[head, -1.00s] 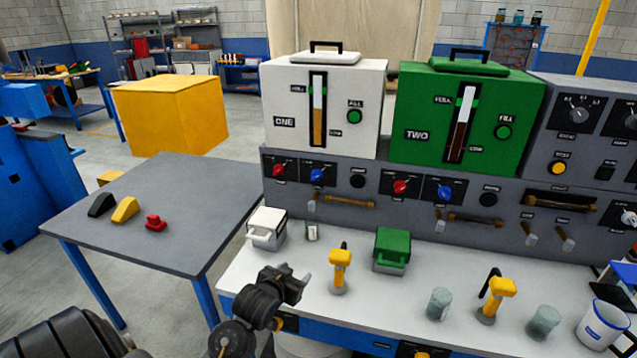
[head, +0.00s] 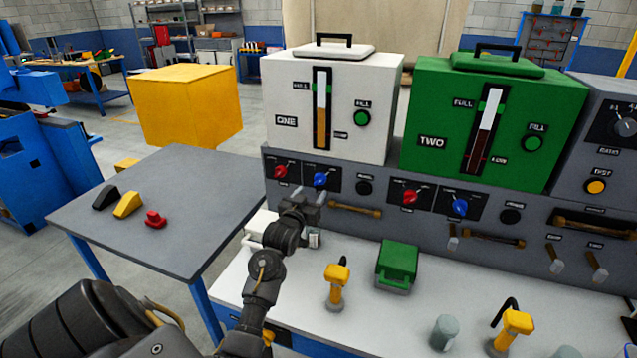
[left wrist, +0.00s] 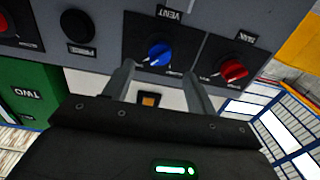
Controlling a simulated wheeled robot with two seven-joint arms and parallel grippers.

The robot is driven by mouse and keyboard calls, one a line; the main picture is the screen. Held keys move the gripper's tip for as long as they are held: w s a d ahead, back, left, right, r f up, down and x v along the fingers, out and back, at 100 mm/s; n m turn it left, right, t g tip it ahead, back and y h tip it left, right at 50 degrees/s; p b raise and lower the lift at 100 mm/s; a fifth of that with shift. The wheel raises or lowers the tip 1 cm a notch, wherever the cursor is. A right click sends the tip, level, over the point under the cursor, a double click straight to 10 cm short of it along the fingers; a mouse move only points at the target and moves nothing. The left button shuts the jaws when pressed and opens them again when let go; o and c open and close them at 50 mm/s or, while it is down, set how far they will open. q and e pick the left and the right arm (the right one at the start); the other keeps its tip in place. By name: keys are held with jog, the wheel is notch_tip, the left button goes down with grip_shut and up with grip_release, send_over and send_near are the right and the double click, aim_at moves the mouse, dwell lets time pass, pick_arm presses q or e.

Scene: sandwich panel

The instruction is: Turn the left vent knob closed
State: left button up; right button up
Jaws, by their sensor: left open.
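The left vent knob (head: 320,179) is blue and sits on a black plate on the grey panel below the white tank marked ONE. It also shows in the left wrist view (left wrist: 158,54) under a VENT label, with its white pointer toward the lower left of that picture. My left gripper (head: 310,197) is open and empty, just below and in front of the knob. In the left wrist view its two fingers (left wrist: 160,84) stand apart on either side below the knob, with no contact visible. My right gripper is not in view.
A red tank knob (head: 280,172) is left of the vent knob, and a black round knob (head: 364,187) is to its right. A brown handle (head: 356,210) lies below right. A white box (head: 256,228) and a yellow-headed tap (head: 336,285) stand on the bench.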

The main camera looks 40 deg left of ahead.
aim_at(318, 183)
pick_arm(q)
jog(key=x, duration=0.5)
jog(key=shift+p, duration=0.3)
jog(key=shift+x, duration=0.85)
jog(key=shift+w, duration=0.1)
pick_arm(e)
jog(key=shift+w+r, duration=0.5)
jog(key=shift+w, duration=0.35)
pick_arm(q)
jog(key=c, duration=1)
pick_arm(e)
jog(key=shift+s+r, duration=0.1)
